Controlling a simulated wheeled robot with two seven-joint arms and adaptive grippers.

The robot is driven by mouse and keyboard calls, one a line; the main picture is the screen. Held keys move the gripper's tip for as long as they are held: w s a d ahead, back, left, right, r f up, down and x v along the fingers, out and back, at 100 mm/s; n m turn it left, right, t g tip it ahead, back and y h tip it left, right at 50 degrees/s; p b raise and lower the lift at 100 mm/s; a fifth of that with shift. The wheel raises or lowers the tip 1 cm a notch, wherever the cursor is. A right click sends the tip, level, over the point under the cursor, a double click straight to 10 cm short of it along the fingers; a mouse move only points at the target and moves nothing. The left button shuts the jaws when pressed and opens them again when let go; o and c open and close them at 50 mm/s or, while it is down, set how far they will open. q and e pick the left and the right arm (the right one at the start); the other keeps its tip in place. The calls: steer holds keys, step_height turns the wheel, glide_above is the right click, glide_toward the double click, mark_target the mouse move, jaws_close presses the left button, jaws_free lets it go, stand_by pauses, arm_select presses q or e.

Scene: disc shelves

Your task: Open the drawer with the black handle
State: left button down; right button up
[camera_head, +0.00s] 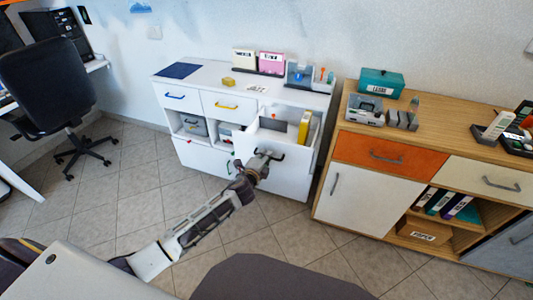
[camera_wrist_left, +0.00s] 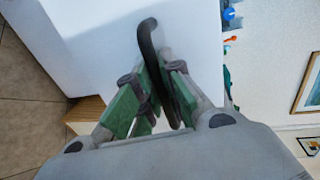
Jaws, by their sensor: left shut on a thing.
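The drawer with the black handle is the top right one of the white cabinet (camera_head: 170,87). This drawer (camera_head: 242,142) stands pulled out, and I see into it from above; a yellow thing (camera_head: 304,127) stands inside it at the right. My left gripper (camera_head: 262,158) is at the drawer front. It is shut on the black handle (camera_head: 279,157). In the left wrist view the green-sided fingers (camera_wrist_left: 160,98) close around the curved black handle (camera_wrist_left: 147,40), with the white drawer front (camera_wrist_left: 105,40) behind. My right gripper is not in view.
The white cabinet's other drawers, with a blue handle (camera_head: 175,97) and a yellow handle (camera_head: 226,107), are closed. A wooden cabinet (camera_head: 345,112) with an orange drawer (camera_head: 385,156) stands close on the right. An office chair (camera_head: 48,80) is at the left. Tiled floor (camera_head: 130,205) lies free in front.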

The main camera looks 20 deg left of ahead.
arm_select(q)
steer(key=shift+s, duration=0.15)
steer(key=c, duration=1.8)
jaws_free()
steer(key=shift+v, duration=6)
steer(key=shift+f+n, duration=0.1)
steer(key=shift+n, duration=0.2)
